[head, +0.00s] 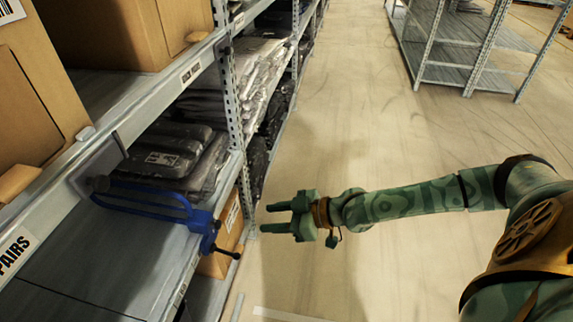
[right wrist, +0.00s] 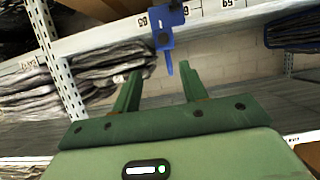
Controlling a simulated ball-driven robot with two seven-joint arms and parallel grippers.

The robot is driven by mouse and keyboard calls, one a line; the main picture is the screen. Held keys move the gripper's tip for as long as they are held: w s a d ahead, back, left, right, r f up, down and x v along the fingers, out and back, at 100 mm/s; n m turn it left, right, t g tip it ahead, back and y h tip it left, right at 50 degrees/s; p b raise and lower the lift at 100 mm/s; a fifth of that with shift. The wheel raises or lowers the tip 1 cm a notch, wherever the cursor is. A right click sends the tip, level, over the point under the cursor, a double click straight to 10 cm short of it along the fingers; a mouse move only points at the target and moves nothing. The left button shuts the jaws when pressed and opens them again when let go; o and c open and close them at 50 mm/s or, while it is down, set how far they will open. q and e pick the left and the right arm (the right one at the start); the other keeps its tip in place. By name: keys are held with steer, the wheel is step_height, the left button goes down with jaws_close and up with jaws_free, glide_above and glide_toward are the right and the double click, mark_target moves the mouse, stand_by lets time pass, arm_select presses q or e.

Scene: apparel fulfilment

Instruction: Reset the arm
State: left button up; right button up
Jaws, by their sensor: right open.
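My right arm (head: 420,200) reaches in from the right in the head view, over the aisle floor. Its green right gripper (head: 278,217) points left toward the shelving and stands a little apart from it. In the right wrist view the right gripper (right wrist: 158,85) shows two fingers spread apart with nothing between them. My left gripper does not show.
A metal shelf rack (head: 120,140) runs along the left with cardboard boxes (head: 110,30) and bagged dark garments (head: 165,155). A brown box (head: 222,250) sits low by the rack. Another rack (head: 470,50) stands at the upper right. The aisle floor (head: 370,110) between them is clear.

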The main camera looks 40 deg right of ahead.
steer(key=shift+v, duration=1.05)
steer(key=shift+f, duration=0.1)
